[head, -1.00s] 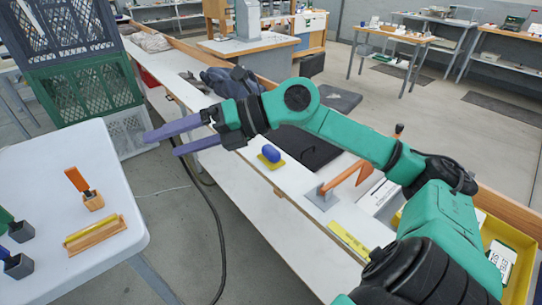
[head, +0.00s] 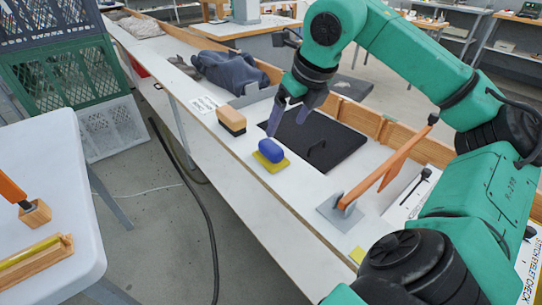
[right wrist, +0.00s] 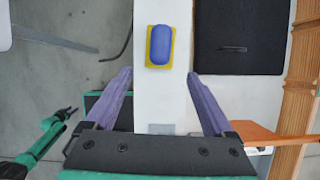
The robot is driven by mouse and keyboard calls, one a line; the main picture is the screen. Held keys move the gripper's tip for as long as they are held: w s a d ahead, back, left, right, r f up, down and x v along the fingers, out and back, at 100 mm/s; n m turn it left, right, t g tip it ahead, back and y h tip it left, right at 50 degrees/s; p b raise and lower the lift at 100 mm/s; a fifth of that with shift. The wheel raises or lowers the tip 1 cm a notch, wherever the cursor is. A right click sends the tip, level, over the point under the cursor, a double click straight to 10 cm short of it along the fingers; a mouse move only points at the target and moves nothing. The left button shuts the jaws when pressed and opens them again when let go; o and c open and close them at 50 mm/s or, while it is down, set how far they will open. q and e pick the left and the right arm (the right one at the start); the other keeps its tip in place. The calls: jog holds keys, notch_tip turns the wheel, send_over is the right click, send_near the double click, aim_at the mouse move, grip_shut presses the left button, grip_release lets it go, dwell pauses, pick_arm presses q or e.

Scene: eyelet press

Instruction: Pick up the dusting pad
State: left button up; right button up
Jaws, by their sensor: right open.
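The dusting pad, a rounded blue grip on a yellow base, I take to be the piece (head: 271,151) lying on the white bench near its front edge in the head view. It also shows in the right wrist view (right wrist: 160,45), at the top middle. My right gripper (head: 289,118) has its purple fingers apart and empty, just behind and above the pad in the head view. In the right wrist view my right gripper (right wrist: 158,75) has the pad ahead, lined up with the gap between the fingers and apart from them. My left gripper does not show.
A wooden block brush (head: 231,121) stands left of the pad. A black mat (head: 318,140) lies behind it. An orange-handled tool on a grey plate (head: 340,211) is to the right. Dark cloth (head: 232,69) lies farther back. A white table (head: 60,180) is at left.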

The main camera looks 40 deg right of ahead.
aim_at(274, 147)
jog(key=x, duration=1.2)
jog(key=shift+w+d, duration=0.1)
jog(key=shift+w, duration=0.1)
jog(key=shift+c, duration=0.3)
jog(key=shift+s, duration=0.1)
grip_shut()
jog(key=shift+r, duration=0.15)
notch_tip(274, 147, up, 20)
jog(key=p, duration=0.9)
